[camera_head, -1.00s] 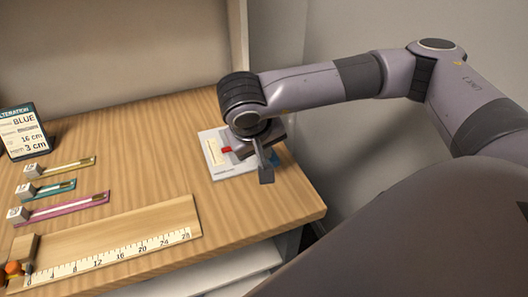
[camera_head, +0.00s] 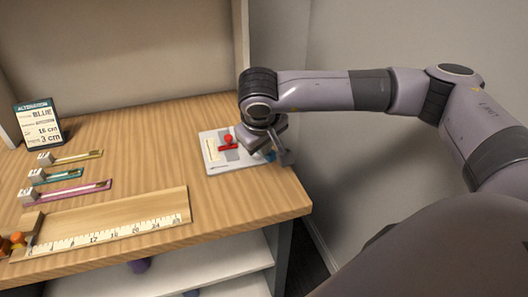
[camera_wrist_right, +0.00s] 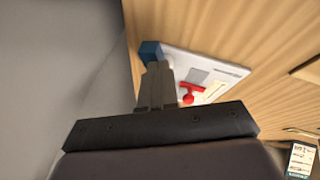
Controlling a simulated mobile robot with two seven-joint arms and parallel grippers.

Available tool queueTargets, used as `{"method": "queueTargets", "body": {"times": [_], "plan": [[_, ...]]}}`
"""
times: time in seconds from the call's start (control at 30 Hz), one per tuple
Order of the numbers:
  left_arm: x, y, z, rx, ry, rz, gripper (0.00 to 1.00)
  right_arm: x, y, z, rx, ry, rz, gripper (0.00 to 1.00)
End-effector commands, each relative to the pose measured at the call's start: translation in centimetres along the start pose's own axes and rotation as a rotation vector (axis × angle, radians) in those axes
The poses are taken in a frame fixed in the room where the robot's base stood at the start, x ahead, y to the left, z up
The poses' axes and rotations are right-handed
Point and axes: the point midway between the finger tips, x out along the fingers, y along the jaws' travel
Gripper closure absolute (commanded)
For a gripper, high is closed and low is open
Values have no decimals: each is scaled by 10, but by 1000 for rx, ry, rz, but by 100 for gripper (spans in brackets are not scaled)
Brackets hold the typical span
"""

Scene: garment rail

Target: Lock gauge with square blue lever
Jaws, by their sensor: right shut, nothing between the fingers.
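The gauge is a white plate (camera_head: 216,168) near the table's right edge, with a pale scale strip and a red T-shaped piece (camera_head: 228,144) on a grey patch. The square blue lever (camera_head: 269,156) sits at the plate's right end, partly hidden by my gripper; the wrist view shows it as a blue block (camera_wrist_right: 151,51). My left gripper is not in view.
A wooden board with a ruler (camera_head: 120,220) lies at the front left. Several small coloured slide gauges, one pink (camera_head: 80,188), lie behind it. A dark sign card (camera_head: 40,123) stands at the back left. The table's right edge is close to my right gripper.

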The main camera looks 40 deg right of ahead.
Motion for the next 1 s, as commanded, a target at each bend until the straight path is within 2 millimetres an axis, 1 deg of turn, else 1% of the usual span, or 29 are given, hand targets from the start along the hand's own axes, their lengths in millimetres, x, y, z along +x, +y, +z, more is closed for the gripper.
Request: {"method": "queueTargets", "body": {"times": [0.13, 0.6, 1.0], "plan": [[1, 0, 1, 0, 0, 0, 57, 4, 5, -2, 2, -3, 1, 100], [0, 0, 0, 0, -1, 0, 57, 10, 25, 1, 3, -6, 1, 100], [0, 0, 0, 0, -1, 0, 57, 12, 30, 0, 1, -5, 1, 100]]}}
